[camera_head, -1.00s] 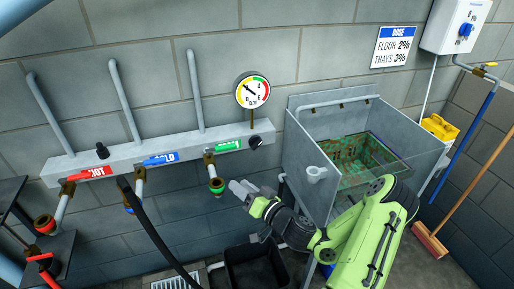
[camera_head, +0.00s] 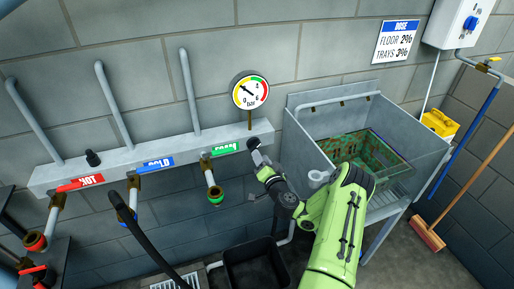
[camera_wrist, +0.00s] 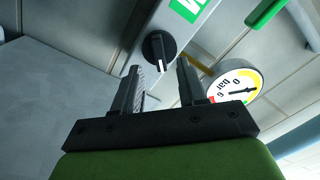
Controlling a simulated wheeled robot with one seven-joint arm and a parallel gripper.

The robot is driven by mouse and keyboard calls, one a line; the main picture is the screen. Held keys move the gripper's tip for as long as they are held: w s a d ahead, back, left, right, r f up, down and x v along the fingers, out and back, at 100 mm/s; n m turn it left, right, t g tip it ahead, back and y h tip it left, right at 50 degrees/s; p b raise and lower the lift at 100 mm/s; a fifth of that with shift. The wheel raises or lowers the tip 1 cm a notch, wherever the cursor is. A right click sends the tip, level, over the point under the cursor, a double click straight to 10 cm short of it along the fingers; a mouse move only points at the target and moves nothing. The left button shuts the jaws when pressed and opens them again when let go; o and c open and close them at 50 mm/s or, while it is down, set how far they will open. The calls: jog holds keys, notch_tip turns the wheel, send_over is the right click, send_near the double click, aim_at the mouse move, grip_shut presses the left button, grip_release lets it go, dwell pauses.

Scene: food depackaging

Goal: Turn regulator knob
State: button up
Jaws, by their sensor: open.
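The black regulator knob (camera_wrist: 159,50) with a white mark sits on the grey manifold face, beside the green label.
The grey manifold (camera_head: 120,170) carries hot, cold and foam labels and pipes. A metal sink (camera_head: 313,140) with a green crate stands right of my arm. A black bin (camera_head: 250,265) is on the floor below. A black hose (camera_head: 150,240) hangs at left.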

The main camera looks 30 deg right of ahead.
aim_at(255, 145)
jog(key=x, duration=0.4)
jog(key=shift+w+d+p, duration=0.1)
jog(key=shift+w+p, duration=0.25)
jog(key=shift+c, duration=0.4)
jog(key=shift+f, duration=0.1)
grip_shut()
